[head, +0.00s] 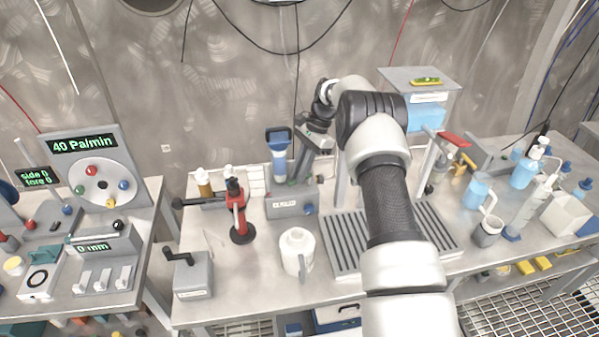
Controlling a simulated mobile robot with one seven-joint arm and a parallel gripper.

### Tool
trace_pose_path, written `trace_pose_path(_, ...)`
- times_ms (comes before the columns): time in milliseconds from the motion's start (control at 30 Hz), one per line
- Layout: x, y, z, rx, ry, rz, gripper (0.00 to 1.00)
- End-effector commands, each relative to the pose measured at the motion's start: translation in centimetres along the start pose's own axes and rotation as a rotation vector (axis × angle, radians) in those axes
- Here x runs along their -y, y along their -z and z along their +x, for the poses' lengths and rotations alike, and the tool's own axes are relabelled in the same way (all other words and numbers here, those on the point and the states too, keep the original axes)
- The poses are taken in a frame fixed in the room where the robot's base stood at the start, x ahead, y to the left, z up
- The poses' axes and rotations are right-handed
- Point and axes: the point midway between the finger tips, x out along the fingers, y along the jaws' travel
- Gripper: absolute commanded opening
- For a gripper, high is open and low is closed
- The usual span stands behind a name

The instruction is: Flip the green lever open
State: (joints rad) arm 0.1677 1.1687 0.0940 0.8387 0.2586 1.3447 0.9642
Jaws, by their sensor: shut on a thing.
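A grey box (290,205) with a blue knob on its front stands on the right bench, left of the ribbed tray. A small spot of green, which I take for the green lever (292,183), shows at the top of this box; most of it is hidden. My gripper (299,176) reaches down to the box top from the upper right, with its tips at the green spot. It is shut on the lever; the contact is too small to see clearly.
A blue-topped dispenser (279,152) stands close behind the box. A red stand (239,215) and a white jug (297,252) are left and in front. The ribbed tray (345,250) lies below my arm. Bottles crowd the right end.

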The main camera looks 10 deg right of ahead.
Motion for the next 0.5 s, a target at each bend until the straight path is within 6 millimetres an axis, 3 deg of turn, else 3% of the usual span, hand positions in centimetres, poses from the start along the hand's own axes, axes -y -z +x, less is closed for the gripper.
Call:
trace_pose_path(100,0.1,0.0,-0.1,-0.001,0.002,0.001,0.20)
trace_pose_path(367,0.0,0.0,-0.1,-0.001,0.002,0.002,0.20)
trace_pose_path(500,0.1,0.1,-1.1,-0.001,0.004,0.002,0.20)
